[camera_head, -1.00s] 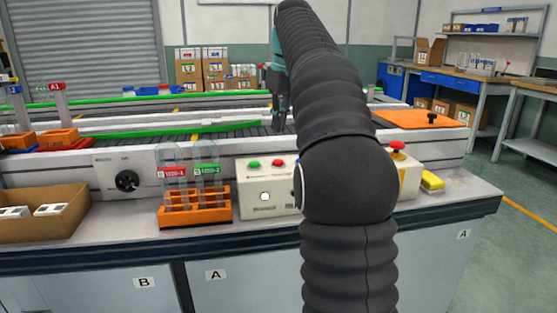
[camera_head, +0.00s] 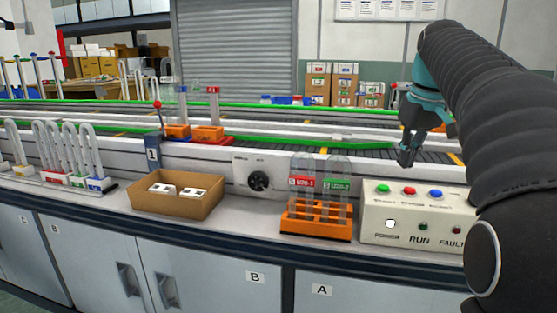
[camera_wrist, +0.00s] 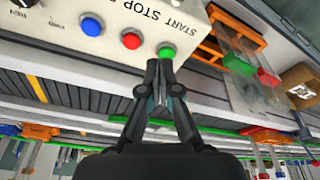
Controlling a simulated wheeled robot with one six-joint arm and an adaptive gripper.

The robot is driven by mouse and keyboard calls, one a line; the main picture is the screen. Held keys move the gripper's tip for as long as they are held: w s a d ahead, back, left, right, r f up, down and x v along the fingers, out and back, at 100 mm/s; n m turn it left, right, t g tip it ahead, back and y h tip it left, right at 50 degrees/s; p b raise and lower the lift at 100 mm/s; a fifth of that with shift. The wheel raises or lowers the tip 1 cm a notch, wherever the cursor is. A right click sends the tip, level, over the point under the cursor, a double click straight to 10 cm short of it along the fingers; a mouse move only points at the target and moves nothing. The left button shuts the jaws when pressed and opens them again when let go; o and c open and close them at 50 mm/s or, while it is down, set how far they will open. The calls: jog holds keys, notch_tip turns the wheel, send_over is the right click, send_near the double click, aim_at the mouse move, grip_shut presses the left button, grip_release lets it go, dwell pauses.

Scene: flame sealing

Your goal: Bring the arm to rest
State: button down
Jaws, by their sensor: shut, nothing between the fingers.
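My gripper (camera_head: 405,155) hangs above the bench behind the control box (camera_head: 400,212), fingertips pointing down, shut and empty. In the wrist view my gripper (camera_wrist: 160,68) shows its fingertips together, just by the green button (camera_wrist: 166,51) in the picture. Whether they touch the button cannot be told there; in the head view a gap shows between them and the box. My arm runs down the right side of the head view and hides the box's right end.
An orange rack (camera_head: 317,220) with two tubes, labelled red and green, stands left of the box. A cardboard box (camera_head: 172,196) with white items and several U-shaped tubes (camera_head: 75,150) stand further left. The conveyor (camera_head: 300,147) runs behind them.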

jog(key=s+a+f+m+t, duration=0.1)
jog(key=s+a+f, duration=0.5)
jog(key=s+f, duration=0.5)
jog(key=s+a+f+m+t, duration=0.1)
jog(key=s+a+f, duration=0.5)
jog(key=s+f, duration=0.6)
jog(key=shift+s+a+t, duration=0.25)
jog(key=shift+s+t, duration=0.15)
jog(key=shift+s, duration=0.4)
jog(key=shift+f, duration=0.1)
